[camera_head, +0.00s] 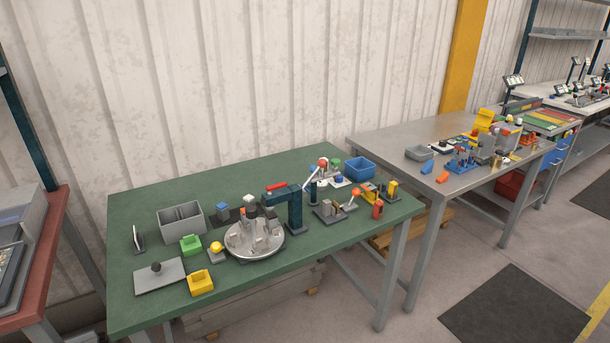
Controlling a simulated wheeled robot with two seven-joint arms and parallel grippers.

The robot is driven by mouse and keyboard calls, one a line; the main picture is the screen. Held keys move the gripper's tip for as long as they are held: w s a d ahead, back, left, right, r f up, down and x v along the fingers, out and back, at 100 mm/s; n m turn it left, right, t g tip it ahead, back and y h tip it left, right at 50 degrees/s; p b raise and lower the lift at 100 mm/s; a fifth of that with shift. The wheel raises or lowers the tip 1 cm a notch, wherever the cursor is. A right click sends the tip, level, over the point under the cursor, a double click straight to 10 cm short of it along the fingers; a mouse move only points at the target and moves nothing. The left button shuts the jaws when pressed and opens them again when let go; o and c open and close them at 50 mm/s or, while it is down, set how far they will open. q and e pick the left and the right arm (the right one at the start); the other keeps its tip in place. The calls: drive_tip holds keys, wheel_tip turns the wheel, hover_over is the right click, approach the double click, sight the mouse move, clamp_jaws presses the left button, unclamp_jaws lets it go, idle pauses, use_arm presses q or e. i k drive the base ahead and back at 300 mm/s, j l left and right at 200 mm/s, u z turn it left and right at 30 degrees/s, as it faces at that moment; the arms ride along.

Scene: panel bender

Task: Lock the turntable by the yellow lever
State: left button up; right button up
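The turntable (262,256) is a round, light grey disc with several upright grey blocks on it. It sits on the green-topped table (130,210), near the front middle. A small yellow rounded knob (216,246) on a grey base stands just left of the turntable. It may be the yellow lever, but it is too small to tell its shape or position. A dark teal post with an arm (295,212) stands at the turntable's right and reaches over its back part. Neither of my grippers is in view.
A grey bin (173,228), green bin (191,245) and yellow bin (201,284) stand left of the turntable, with a grey plate (175,279). Small fixtures, a red cylinder (378,210) and a blue bin (358,168) crowd the right.

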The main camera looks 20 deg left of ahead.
sight(215, 247)
drive_tip(key=j+u, duration=0.15)
drive_tip(key=u, duration=0.95)
drive_tip(key=k+j, duration=0.05)
